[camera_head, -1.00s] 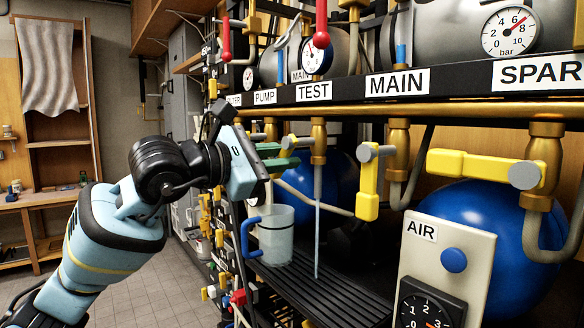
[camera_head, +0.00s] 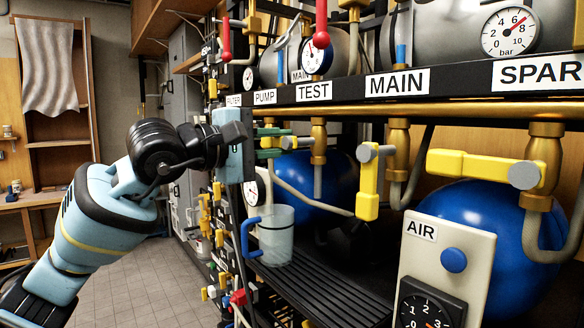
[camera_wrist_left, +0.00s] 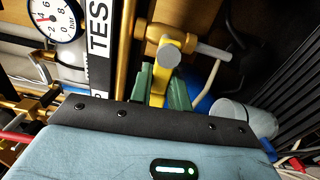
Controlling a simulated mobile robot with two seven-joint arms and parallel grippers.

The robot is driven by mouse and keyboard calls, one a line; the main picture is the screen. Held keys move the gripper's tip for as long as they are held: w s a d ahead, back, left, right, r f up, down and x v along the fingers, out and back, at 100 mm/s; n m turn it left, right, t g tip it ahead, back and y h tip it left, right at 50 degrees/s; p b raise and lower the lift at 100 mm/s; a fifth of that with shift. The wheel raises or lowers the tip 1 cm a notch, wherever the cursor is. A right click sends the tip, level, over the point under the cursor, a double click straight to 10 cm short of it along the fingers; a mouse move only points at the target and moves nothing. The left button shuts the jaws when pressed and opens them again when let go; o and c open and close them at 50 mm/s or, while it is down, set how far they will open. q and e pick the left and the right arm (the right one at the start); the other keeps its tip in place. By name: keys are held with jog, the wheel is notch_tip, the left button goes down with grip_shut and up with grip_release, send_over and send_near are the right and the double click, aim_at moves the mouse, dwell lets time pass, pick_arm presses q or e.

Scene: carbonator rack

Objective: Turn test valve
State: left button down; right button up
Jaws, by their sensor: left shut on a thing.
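The test valve has a yellow handle (camera_head: 271,142) and a grey round hub (camera_head: 289,142), below the TEST label (camera_head: 314,91). The handle points left, roughly level. My left gripper (camera_head: 270,143) is shut on the handle, with one green finger above it and one below. The left wrist view shows the yellow handle (camera_wrist_left: 160,82) between the two green fingers (camera_wrist_left: 160,88), with the grey hub (camera_wrist_left: 169,55) beyond the fingertips. A clear jug (camera_head: 277,238) with a blue handle stands below. No stream shows under the test outlet pipe (camera_head: 318,182). My right gripper is out of view.
The MAIN valve's yellow handle (camera_head: 368,188) hangs down to the right of the test valve. Blue tanks (camera_head: 315,188) sit behind the pipes. The AIR panel (camera_head: 447,270) stands at the front right. The black slatted shelf (camera_head: 325,290) is clear right of the jug.

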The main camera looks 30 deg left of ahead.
aim_at(277, 143)
pick_arm(q)
jog(key=c, duration=1.4)
grip_release()
jog(key=shift+o, duration=0.2)
jog(key=shift+b+v, duration=0.35)
jog(key=shift+v, duration=2.7)
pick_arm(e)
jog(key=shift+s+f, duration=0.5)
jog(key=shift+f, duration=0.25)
